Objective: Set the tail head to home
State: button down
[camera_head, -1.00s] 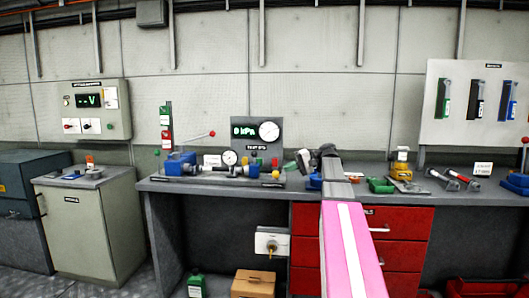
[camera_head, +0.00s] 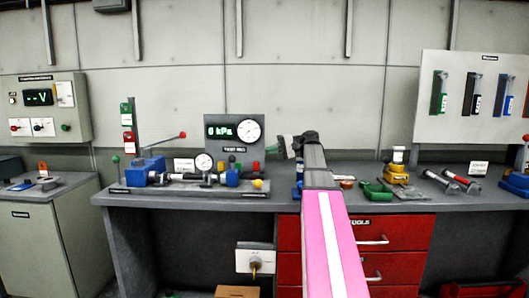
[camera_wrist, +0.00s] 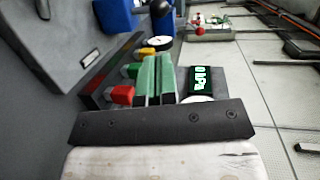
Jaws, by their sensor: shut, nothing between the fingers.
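The test bench fixture (camera_head: 190,189) lies on the workbench, left of my arm. It has a blue block (camera_head: 147,170) with a red-tipped lever (camera_head: 182,134) at its left end and a smaller blue block (camera_head: 232,178) at its right. I cannot tell for certain which part is the tail head. My gripper (camera_head: 283,146) is shut and empty, above the bench and right of the fixture. In the wrist view, its green fingers (camera_wrist: 154,62) sit beside red (camera_wrist: 122,94), green (camera_wrist: 132,70) and yellow (camera_wrist: 147,52) knobs. Contact with these cannot be told. Blue parts (camera_wrist: 115,14) lie beyond.
A pressure panel (camera_head: 234,132) reading 0 kPa stands behind the fixture. A round gauge (camera_head: 204,162) stands on the fixture. Green and yellow items (camera_head: 397,174) and hand tools (camera_head: 452,180) lie to the right. Red drawers (camera_head: 385,250) are below. A cabinet (camera_head: 45,235) stands left.

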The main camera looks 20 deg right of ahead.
send_near(229, 170)
jog(key=a+r, duration=0.4)
jog(key=shift+a, duration=0.2)
jog(key=a, duration=0.2)
jog(key=w+a, duration=0.1)
jog(key=a, duration=0.1)
jog(key=w+a, duration=0.1)
jog(key=a, duration=0.2)
jog(key=shift+w+a, duration=0.1)
jog(key=shift+w, duration=0.05)
dwell(0.4)
